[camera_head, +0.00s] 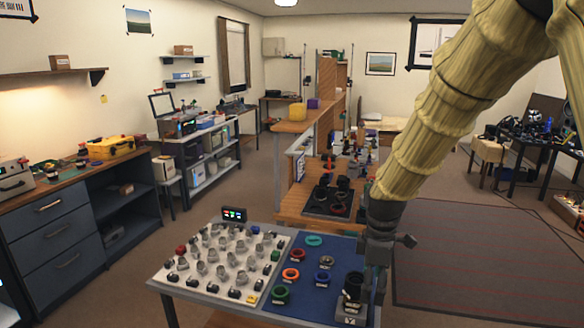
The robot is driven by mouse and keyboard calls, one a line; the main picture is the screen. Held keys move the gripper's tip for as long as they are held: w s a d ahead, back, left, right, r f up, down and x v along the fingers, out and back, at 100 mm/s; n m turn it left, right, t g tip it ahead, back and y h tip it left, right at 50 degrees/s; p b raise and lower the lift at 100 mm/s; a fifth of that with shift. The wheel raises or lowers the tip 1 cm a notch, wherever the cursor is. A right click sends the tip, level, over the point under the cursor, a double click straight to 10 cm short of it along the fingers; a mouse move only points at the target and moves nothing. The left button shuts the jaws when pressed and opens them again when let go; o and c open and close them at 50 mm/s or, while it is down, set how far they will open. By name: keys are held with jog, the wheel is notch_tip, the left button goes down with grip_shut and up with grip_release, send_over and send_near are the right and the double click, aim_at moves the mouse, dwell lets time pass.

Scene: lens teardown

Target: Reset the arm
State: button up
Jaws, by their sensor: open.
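My arm, in a pale yellow sleeve, comes down from the upper right. My gripper (377,290) points down at the right end of the work table. It appears empty, with its fingers seen close together from the side. A dark lens barrel (353,284) stands on a small grey block (350,311) just left of the fingers. I cannot tell whether the gripper touches it. A blue mat (310,262) carries several rings, among them a teal ring (314,240), an orange ring (290,274) and a green ring (280,294).
A white board (190,285) with several small knobs and parts fills the table's left half. A small display (233,214) stands at its back edge. A wooden bench (292,207) with dark lens parts lies behind. Open floor and a dark rug (480,260) lie to the right.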

jog(key=s+d+f+m, duration=0.1)
jog(key=s+f+m, duration=0.45)
jog(key=f, duration=0.85)
jog(key=s+f+m, duration=0.2)
jog(key=s+f, duration=0.6)
jog(key=f, duration=0.5)
jog(key=s+f+m, duration=0.2)
jog(key=s+f, duration=0.2)
jog(key=s, duration=0.3)
jog(key=s+d+f+m, duration=0.1)
jog(key=s+f+m, duration=0.2)
jog(key=s+f, duration=0.2)
jog(key=s+d+f+m, duration=0.1)
jog(key=s+f, duration=0.3)
jog(key=s, duration=0.6)
jog(key=shift+s+f+m, duration=0.25)
jog(key=shift+s+m, duration=0.05)
jog(key=shift+m, duration=0.45)
jog(key=shift+d, duration=0.1)
